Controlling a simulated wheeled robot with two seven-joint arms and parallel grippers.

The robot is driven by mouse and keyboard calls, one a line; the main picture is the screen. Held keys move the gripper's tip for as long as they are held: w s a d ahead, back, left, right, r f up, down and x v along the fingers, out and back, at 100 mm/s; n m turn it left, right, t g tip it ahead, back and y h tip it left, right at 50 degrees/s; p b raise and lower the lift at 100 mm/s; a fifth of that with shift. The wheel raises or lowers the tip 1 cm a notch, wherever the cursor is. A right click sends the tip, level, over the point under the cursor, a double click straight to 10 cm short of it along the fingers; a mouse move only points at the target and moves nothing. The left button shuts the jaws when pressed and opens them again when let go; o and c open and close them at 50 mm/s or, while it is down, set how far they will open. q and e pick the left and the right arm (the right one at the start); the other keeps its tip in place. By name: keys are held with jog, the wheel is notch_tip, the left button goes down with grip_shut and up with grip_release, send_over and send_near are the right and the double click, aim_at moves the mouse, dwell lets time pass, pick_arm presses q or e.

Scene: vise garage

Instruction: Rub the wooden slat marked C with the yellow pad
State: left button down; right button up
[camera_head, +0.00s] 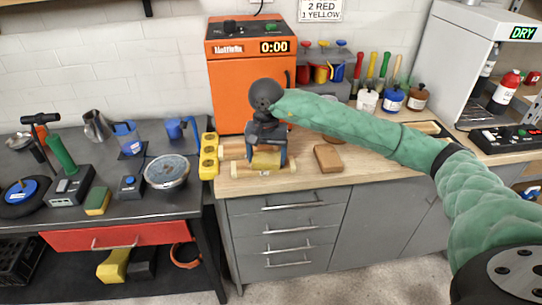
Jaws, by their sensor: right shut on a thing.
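My right gripper (267,155) reaches down at the front left of the wooden worktop and is shut on a yellow pad (266,161). Light wooden slats lie under and around it; the front slat (243,174) sticks out on both sides of the pad. The pad appears to be at the front slat, but I cannot tell whether it touches. A small dark mark shows on the front slat's near side, too small to read as C. Another slat (232,150) behind is partly hidden by the gripper. My left gripper is not in view.
A yellow holder (208,158) stands just left of the slats, and a brown block (328,158) lies to the right. An orange machine (238,92) stands behind. The dark table (130,205) at left holds tools, a round dish (167,171) and a yellow-green sponge (98,201).

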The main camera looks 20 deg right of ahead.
aim_at(256, 158)
jog(key=shift+w+a+b, duration=0.25)
jog(key=shift+a+b, duration=0.05)
jog(key=shift+a, duration=0.45)
jog(key=shift+w+a+b, duration=0.25)
jog(key=shift+a+b, duration=0.05)
jog(key=shift+a, duration=0.4)
jog(key=shift+w+a+b, duration=0.25)
jog(key=shift+a+b, duration=0.25)
jog(key=shift+a, duration=0.4)
jog(key=shift+w+a+b, duration=0.25)
jog(key=shift+a+b, duration=0.2)
jog(key=shift+a, duration=0.4)
jog(key=shift+r, duration=3)
notch_tip(256, 158, up, 3)
